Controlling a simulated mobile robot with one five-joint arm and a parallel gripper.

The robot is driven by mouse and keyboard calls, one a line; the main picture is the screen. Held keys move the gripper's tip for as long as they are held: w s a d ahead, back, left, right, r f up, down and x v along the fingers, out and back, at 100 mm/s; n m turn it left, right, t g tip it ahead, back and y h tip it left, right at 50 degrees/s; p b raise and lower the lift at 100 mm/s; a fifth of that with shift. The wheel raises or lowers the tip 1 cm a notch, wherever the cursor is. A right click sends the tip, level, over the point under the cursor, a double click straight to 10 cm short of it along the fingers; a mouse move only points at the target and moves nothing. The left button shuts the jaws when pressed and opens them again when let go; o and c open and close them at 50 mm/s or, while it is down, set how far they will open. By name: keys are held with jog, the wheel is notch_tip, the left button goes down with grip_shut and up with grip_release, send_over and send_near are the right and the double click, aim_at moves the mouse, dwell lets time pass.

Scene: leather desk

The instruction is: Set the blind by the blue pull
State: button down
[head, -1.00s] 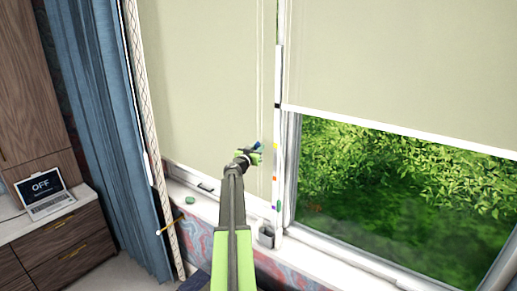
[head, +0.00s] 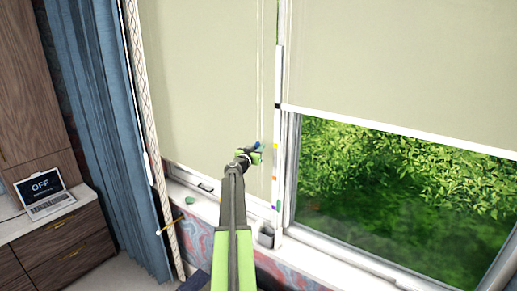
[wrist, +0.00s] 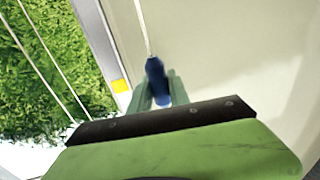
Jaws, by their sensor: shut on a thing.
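The blue pull (wrist: 156,78) hangs on a pale cord and sits between the fingers of my gripper (wrist: 160,98) in the wrist view. My gripper is shut on it. In the head view my gripper (head: 257,153) is in front of the left blind, with the blue pull (head: 259,145) showing at its tip. The left blind (head: 205,80) is cream and hangs down almost to the sill. The right blind (head: 400,70) hangs higher, with green leaves visible through the glass below it.
A white upright strip with coloured marks (head: 275,150) stands just right of my gripper. The window sill (head: 205,208) holds a small green item (head: 190,203). A blue curtain (head: 100,130) and a laptop reading OFF (head: 45,192) are at the left.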

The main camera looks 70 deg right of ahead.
jog(key=shift+s+f+b, duration=0.15)
jog(key=shift+f+b, duration=0.35)
jog(key=shift+f, duration=0.2)
notch_tip(320, 180, down, 17)
jog(key=b, duration=1.7)
jog(key=c, duration=1.7)
grip_release()
jog(key=o, duration=0.5)
jog(key=shift+a+r, duration=0.25)
jog(key=shift+a, duration=0.05)
jog(key=shift+c, duration=0.2)
jog(key=w+a, duration=0.1)
jog(key=a, duration=1.6)
jog(key=shift+f, duration=0.15)
